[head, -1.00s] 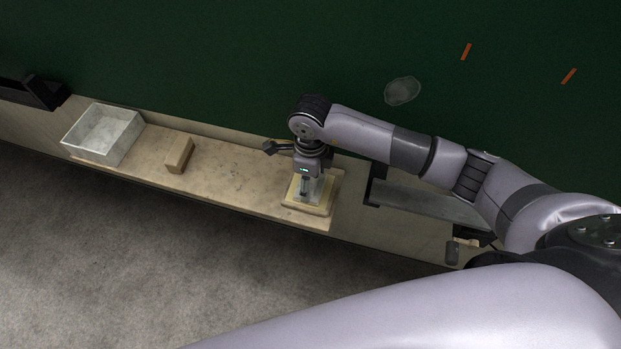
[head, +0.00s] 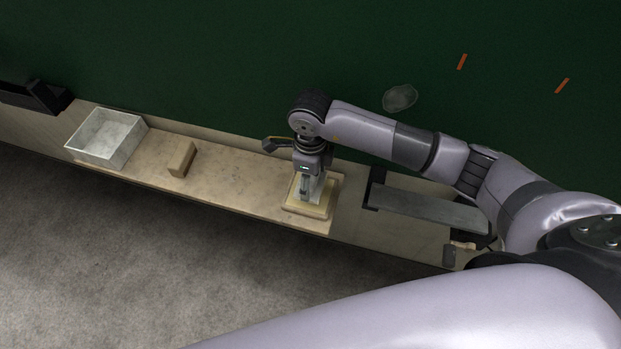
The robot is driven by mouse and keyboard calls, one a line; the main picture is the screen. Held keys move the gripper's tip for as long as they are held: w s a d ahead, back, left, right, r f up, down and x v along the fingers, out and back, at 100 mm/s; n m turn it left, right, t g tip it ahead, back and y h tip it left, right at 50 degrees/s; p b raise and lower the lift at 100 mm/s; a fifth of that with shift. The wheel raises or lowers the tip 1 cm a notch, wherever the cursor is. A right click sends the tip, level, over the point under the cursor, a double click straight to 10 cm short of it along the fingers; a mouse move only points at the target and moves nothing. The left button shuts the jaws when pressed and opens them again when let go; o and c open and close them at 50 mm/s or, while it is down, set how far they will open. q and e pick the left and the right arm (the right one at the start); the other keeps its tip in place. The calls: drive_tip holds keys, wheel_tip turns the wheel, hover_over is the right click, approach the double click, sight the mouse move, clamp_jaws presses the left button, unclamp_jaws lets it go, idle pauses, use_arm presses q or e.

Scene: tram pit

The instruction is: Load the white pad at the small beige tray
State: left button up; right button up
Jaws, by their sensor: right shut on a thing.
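The small beige tray (head: 318,212) lies at the right end of a long wooden board. My right gripper (head: 305,188) points down over it and is shut on the white pad (head: 316,195). The pad is low over or in the tray; its underside is hidden, so I cannot tell whether it touches the tray floor. The fingers cover part of the pad. My left gripper is not in view.
A grey shelf (head: 430,207) is to the right.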

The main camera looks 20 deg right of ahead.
drive_tip(key=shift+r+p, duration=1.05)
drive_tip(key=shift+r, duration=1.05)
